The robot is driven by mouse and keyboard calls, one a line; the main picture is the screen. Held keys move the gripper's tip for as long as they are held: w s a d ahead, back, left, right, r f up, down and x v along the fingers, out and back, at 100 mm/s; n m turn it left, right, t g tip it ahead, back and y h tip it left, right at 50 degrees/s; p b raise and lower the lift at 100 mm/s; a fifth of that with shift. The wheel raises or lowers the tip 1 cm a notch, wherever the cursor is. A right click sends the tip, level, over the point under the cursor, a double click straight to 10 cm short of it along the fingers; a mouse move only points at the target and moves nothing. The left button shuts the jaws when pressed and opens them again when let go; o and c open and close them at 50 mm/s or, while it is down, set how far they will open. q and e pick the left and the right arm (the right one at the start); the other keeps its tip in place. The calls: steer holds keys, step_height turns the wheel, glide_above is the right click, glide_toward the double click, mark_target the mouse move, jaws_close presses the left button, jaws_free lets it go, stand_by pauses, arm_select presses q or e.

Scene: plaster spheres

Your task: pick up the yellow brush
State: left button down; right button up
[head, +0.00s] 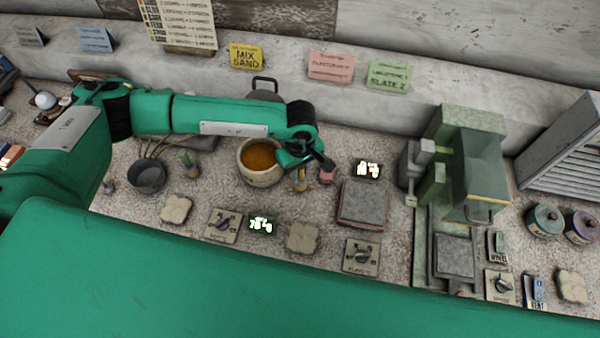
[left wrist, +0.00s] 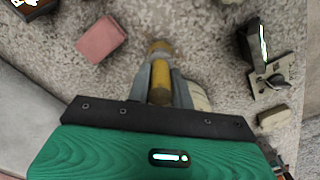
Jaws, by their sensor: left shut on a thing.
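The yellow brush (head: 300,180) stands roughly upright beneath my left gripper (head: 312,163), right of a pale pot. In the left wrist view the yellow brush (left wrist: 160,85) lies between the two grey fingers of my left gripper (left wrist: 160,95), which is shut on it. The gripper partly covers it in the head view. I cannot tell whether its lower end touches the surface. My right gripper is not in view.
The pot (head: 246,168) with orange-brown contents stands close left of the brush. A small pink block (head: 327,176) and a lit display (head: 368,168) are close right. A square grey plate (head: 363,202) and a green press (head: 470,120) stand further right.

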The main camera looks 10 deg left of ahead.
arm_select(q)
step_height(320, 180, up, 19)
steer(key=b, duration=0.6)
steer(key=shift+f, duration=0.2)
stand_by(0.5)
steer(key=shift+f, duration=0.1)
stand_by(0.7)
